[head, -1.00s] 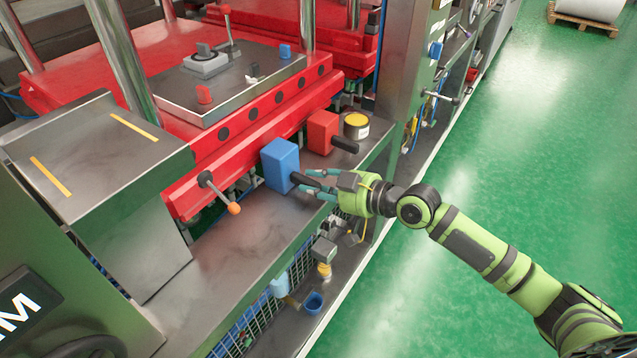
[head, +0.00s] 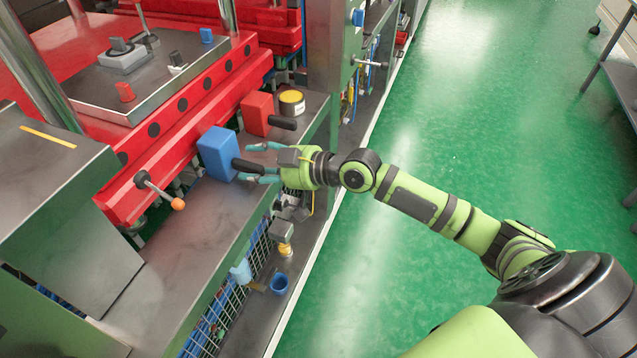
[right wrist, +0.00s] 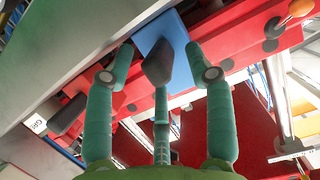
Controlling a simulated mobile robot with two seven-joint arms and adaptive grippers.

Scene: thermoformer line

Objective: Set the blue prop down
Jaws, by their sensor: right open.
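The blue prop (head: 217,154) is a blue block with a black handle. In the head view it stands on the grey metal ledge in front of the red press, its handle pointing toward my right gripper (head: 252,163). That gripper is open, its teal fingers apart on either side of the handle. In the right wrist view the blue block (right wrist: 181,65) and its dark handle show between the spread fingers of the gripper (right wrist: 160,60), with gaps to both sides. My left gripper is not in view.
A red prop (head: 257,112) with a black handle and a yellow-topped can (head: 292,102) stand just behind on the ledge (head: 190,228). An orange-knobbed lever (head: 160,190) juts from the red press at left. Green floor lies open to the right.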

